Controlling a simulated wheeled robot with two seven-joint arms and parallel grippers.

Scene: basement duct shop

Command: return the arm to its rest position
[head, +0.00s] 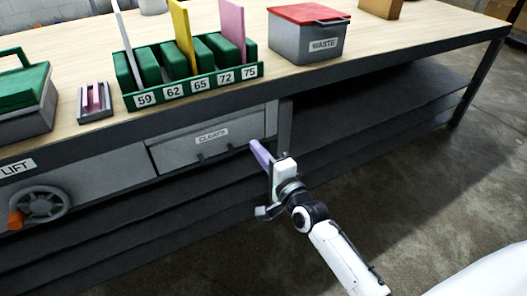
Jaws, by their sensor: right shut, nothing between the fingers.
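My right gripper (256,149) comes in from the lower right, with the white arm (345,255) stretched out behind it. It is shut and holds nothing. Its purple front part overlaps the right end of the labelled drawer (175,153) in the picture; I cannot tell whether it touches. The drawer looks closed. My left gripper is not in view.
The workbench (400,30) carries a green numbered rack (190,88) with upright panels, a red-lidded WASTE bin (308,40), a green-topped box (25,95) and a small grey holder (95,101). A handwheel (40,204) sticks out at left. Floor (430,200) at right is clear.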

